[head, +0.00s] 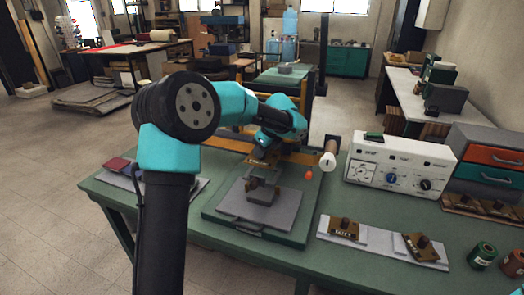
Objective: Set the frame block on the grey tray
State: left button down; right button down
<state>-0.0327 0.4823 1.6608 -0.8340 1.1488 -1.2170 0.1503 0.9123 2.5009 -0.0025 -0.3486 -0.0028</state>
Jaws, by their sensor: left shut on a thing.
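My left arm comes in from the left and its gripper (262,172) points down over the grey tray (285,205). The gripper is shut on the frame block (261,193), a small grey-brown block with raised sides. The block shows over the middle of the tray; I cannot tell whether it touches the surface. The fingertips are small and partly merge with the block.
A white control box (395,168) with knobs stands right of the tray. In front of it a pale strip (378,240) bears brown blocks. A small orange cone (308,175) and a white roller (328,157) stand behind the tray. A red item (117,163) lies at the left.

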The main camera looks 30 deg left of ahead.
aim_at(263, 159)
pick_arm(q)
jog(key=shift+f, duration=0.1)
jog(key=shift+w+f, duration=0.15)
jog(key=shift+f, duration=0.9)
jog(key=shift+w+f, duration=0.15)
jog(key=shift+f, duration=0.85)
jog(key=shift+w+a+f, duration=0.1)
jog(key=shift+w+f, duration=0.05)
jog(key=shift+f, duration=0.45)
jog(key=shift+w+a+f, duration=0.1)
jog(key=shift+w+f, duration=0.05)
jog(key=shift+f, duration=0.45)
jog(key=c, duration=0.8)
grip_release()
jog(key=shift+d, duration=0.1)
jog(key=v, duration=1.7)
jog(key=shift+r, duration=0.25)
